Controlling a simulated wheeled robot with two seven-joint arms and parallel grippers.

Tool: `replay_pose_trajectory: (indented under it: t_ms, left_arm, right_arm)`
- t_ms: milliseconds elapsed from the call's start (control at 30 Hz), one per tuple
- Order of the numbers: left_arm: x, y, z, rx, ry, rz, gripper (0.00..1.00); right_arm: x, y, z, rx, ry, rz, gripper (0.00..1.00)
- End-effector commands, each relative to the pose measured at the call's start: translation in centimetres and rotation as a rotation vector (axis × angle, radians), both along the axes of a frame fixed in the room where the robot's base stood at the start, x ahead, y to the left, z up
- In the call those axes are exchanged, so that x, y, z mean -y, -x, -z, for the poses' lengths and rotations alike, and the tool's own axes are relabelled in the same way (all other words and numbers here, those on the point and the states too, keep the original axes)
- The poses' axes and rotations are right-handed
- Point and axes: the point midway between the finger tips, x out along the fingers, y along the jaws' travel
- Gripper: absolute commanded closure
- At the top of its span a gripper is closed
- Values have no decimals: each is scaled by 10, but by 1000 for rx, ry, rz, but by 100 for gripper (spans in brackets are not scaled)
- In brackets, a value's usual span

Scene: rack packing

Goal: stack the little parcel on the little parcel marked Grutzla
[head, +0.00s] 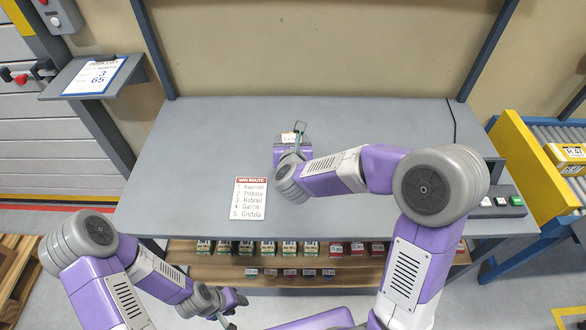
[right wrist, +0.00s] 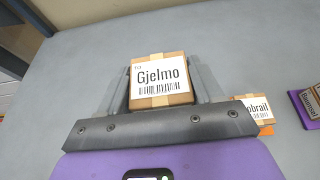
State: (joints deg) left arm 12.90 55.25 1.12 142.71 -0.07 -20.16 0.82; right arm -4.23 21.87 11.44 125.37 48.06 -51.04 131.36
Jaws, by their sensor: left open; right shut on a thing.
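My right gripper is shut on a little brown parcel marked Gjelmo (right wrist: 160,82). The parcel sits between its fingers, label facing the right wrist camera. In the head view this gripper (head: 292,146) is over the back middle of the table (head: 200,140), with its parcel mostly hidden by the arm. A second brown parcel (right wrist: 259,107), whose label shows only "obrail", lies beside the held one, partly hidden by the gripper. No parcel with a readable Grutzla label shows. My left gripper (head: 229,304) is open and empty, low in front of the table.
A van route list (head: 249,199) lies on the table, with Grutzla as its fifth line. Several small green and red boxes (head: 268,248) stand on a shelf below the table. A button box (head: 500,202) is at the right. The left part of the table is clear.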

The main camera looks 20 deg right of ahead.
Motion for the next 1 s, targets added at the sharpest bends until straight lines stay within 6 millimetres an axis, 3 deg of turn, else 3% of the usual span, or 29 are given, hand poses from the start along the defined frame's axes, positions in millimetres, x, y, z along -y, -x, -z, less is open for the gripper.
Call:
replay_pose_trajectory:
  t_ms: [133, 433, 633, 833, 1000]
  left_arm:
    - [0, 0, 0, 0, 0, 1, 57]
    - [0, 0, 17, 0, 0, 1, 57]
    - [0, 0, 21, 0, 0, 1, 57]
    - [0, 0, 30, 0, 0, 1, 57]
    - [0, 0, 29, 0, 0, 1, 57]
  right_arm:
    - [-3, 0, -3, 2, 2, 32, 66]
    - [-2, 1, 50, -2, 0, 39, 66]
    - [-2, 0, 64, 0, 0, 39, 66]
    - [-3, 1, 92, -1, 0, 38, 66]
    - [-2, 0, 94, 2, -1, 38, 66]
